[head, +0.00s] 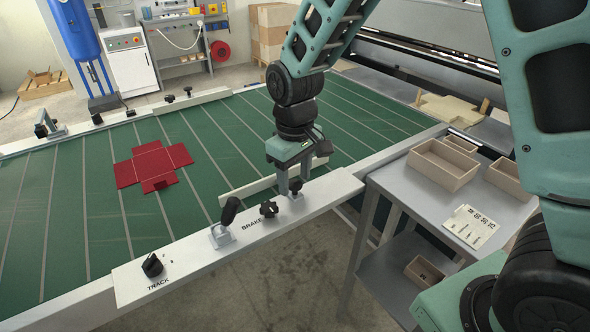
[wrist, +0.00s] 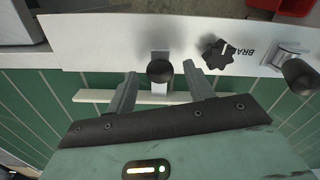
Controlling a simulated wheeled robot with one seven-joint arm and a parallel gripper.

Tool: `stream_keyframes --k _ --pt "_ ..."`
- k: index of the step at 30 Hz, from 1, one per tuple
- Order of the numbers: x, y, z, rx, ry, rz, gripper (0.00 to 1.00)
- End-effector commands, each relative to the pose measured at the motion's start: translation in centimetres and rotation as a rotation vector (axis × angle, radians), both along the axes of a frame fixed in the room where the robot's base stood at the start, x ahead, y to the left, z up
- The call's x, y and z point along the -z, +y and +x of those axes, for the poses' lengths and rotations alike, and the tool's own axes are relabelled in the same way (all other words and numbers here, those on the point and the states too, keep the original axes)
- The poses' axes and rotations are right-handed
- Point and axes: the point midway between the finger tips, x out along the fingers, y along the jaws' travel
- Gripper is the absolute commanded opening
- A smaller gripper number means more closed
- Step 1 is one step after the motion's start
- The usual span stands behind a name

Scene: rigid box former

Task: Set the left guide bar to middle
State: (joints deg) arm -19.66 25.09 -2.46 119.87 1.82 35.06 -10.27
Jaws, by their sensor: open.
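The near guide bar (head: 262,184) is a pale strip over the green bed, beside the white front rail. It also shows in the wrist view (wrist: 92,96), behind my fingers. Its black knob (head: 296,184) stands on a grey metal slide at the rail. My gripper (head: 291,178) points down there. In the wrist view my gripper (wrist: 160,69) is open, with the round black knob (wrist: 160,72) between the fingertips and gaps on both sides. A second pale guide bar (head: 192,101) lies at the far side with black knobs. I cannot tell which bar is called left.
The front rail carries a black star knob (head: 268,209) labelled BRAKE, a black lever (head: 229,211) and a TRACK knob (head: 152,265). A red box blank (head: 153,165) lies on the green bed. A grey side table (head: 405,186) with trays stands at right.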

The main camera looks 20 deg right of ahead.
Motion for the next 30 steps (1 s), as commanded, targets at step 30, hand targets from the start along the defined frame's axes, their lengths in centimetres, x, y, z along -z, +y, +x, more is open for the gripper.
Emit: stream_keyframes --k 30 --pt "-17.0 0.0 0.0 0.000 -0.002 0.000 0.53"
